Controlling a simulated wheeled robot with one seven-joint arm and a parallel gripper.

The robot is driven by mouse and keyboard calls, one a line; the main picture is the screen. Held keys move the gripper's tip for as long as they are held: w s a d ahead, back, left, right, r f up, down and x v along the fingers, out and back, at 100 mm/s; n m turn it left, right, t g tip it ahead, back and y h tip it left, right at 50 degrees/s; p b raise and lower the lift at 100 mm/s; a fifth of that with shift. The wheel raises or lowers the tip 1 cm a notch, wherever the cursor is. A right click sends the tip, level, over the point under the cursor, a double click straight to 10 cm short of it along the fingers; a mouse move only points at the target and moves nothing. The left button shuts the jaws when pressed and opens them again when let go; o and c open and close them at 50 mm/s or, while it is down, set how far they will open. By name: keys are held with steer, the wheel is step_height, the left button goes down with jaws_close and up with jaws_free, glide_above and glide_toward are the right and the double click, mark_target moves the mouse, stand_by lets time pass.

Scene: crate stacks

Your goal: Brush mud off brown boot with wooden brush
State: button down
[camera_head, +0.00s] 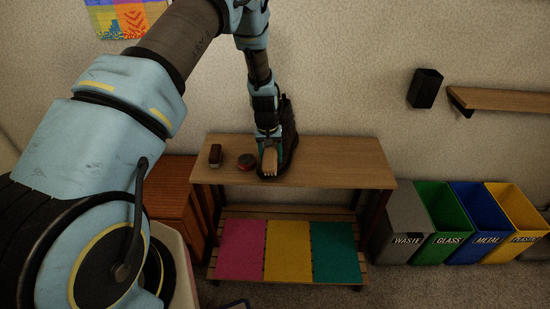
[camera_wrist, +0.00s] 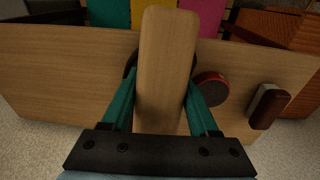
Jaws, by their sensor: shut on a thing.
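My gripper (camera_wrist: 161,84) has its teal fingers shut on the wooden brush (camera_wrist: 166,45), a long pale wooden block. In the head view the gripper (camera_head: 268,146) points down over the bench, with the wooden brush (camera_head: 269,163) at its tip. The dark brown boot (camera_head: 289,132) stands on the bench right behind and beside the gripper, partly hidden by it. I cannot tell whether the brush touches the boot. In the wrist view the brush hides nearly all of what lies below it; only a dark edge shows. Mud cannot be made out.
A round red-and-black tin (camera_head: 246,161) and a dark red brush-like block (camera_head: 215,155) lie left on the wooden bench (camera_head: 340,165). The bench's right part is clear. Coloured mats (camera_head: 288,250) lie on its lower shelf. Bins (camera_head: 430,222) stand right, a brown cabinet (camera_head: 170,205) left.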

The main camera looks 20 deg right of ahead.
steer(key=shift+w+a+f+b, duration=0.1)
steer(key=shift+w+a+b, duration=0.05)
steer(key=shift+w+a, duration=0.6)
steer(key=shift+w+a+f+b, duration=0.15)
steer(key=shift+w+a, duration=0.35)
steer(key=shift+a, duration=0.45)
steer(key=shift+s+d, duration=0.8)
steer(key=shift+s, duration=0.05)
steer(key=shift+s+d+r, duration=0.15)
steer(key=shift+s+d, duration=0.2)
steer(key=shift+d, duration=0.2)
steer(key=shift+s+d+r, duration=0.1)
steer(key=shift+s+d, duration=0.25)
steer(key=shift+d, duration=0.15)
steer(key=shift+w+a+f+b, duration=0.2)
steer(key=shift+w+a+b, duration=0.55)
steer(key=shift+w+a, duration=0.8)
steer(key=shift+s+d+f, duration=0.15)
steer(key=shift+s+d, duration=2.55)
steer(key=shift+d, duration=0.2)
steer(key=shift+w+a+f+b, duration=0.2)
steer(key=shift+w+a+b, duration=0.55)
steer(key=shift+w+a, duration=2.1)
